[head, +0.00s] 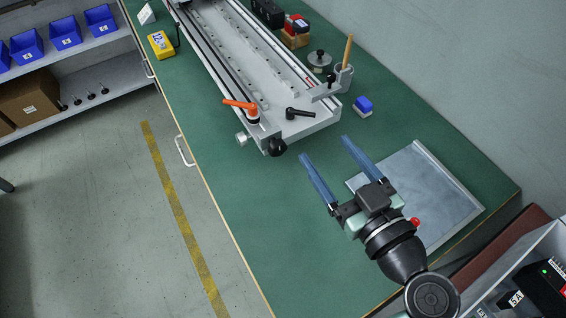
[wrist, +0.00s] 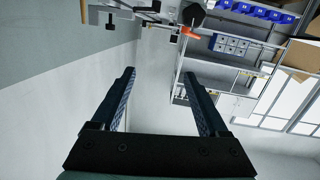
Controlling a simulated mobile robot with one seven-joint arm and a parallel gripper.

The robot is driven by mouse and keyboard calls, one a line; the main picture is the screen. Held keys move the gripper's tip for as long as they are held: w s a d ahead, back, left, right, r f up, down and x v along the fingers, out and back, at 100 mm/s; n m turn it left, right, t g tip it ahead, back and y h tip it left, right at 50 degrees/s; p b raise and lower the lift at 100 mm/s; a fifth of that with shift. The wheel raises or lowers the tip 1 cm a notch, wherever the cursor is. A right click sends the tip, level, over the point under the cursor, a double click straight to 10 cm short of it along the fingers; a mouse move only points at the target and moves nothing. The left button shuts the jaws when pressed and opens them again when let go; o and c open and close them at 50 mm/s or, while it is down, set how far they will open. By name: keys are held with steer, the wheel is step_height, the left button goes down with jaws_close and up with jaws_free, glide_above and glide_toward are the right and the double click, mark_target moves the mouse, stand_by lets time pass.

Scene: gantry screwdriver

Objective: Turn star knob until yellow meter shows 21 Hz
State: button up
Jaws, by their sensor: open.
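The black star knob (head: 277,147) sits on the near end of the long grey gantry rail (head: 316,127) on the green bench. A dark knob (wrist: 193,14), which looks like the same one, shows at the top of the wrist view. The yellow meter (head: 160,44) lies at the bench's far left; its display has dark digits too small to read surely. My gripper (head: 324,148) is open and empty, its two blue fingers pointing toward the rail's end, to the right of the knob and apart from it. Its fingers also show in the wrist view (wrist: 159,73).
An orange lever (head: 241,107), a black lever (head: 299,114) and a silver knob (head: 242,138) are near the star knob. A blue-and-white block (head: 363,105) and a grey sheet (head: 440,195) lie to the right. The bench left of my gripper is clear.

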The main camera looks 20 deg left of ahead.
steer(key=y+b, duration=0.2)
steer(key=b, duration=0.1)
glide_toward(280, 150)
steer(key=shift+n, duration=0.4)
steer(key=p+x, duration=0.1)
steer(key=x, duration=0.8)
steer(key=shift+a, duration=0.1)
jaws_close()
steer(key=shift+m, duration=0.4)
